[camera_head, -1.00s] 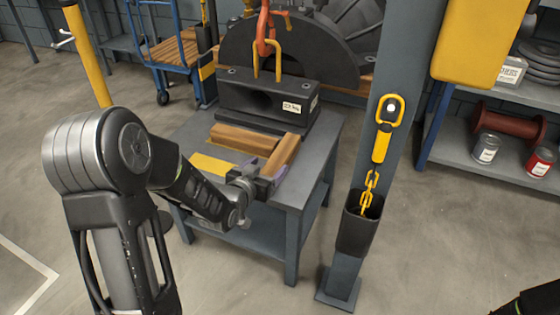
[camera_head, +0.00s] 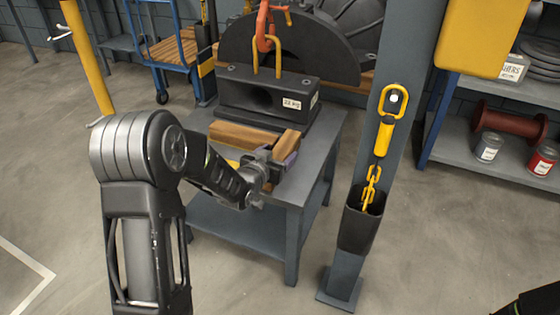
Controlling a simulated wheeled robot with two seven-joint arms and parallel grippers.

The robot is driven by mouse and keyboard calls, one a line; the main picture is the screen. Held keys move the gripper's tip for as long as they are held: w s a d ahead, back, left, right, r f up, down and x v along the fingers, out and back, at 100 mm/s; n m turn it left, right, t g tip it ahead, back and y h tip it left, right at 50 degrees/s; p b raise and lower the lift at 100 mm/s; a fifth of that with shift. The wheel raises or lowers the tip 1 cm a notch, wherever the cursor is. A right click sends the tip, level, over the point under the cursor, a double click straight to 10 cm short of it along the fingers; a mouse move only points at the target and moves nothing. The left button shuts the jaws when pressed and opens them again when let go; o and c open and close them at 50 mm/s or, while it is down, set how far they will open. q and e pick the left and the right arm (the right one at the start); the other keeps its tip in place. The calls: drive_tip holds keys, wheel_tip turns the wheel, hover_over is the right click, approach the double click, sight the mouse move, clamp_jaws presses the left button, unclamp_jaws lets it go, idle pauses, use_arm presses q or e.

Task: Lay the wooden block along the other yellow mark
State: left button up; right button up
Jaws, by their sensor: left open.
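Two wooden blocks are on the grey table (camera_head: 318,160), in front of the dark casing part (camera_head: 262,97). One wooden block (camera_head: 243,137) lies crosswise. The other wooden block (camera_head: 287,143) lies at an angle at its right end, its near part hidden by my gripper. A yellow mark (camera_head: 233,164) shows on the tabletop, mostly covered by my left arm. My left gripper (camera_head: 278,168) is open at the near end of the angled block, a purplish finger on its right side. Whether it touches the block cannot be told.
An orange hook (camera_head: 264,30) hangs at the yellow handle (camera_head: 267,58) of the casing part. Shelves with cans stand further right.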

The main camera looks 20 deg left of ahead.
use_arm(q)
drive_tip(key=shift+c, duration=0.4)
drive_tip(key=shift+w, duration=0.1)
clamp_jaws()
idle(0.8)
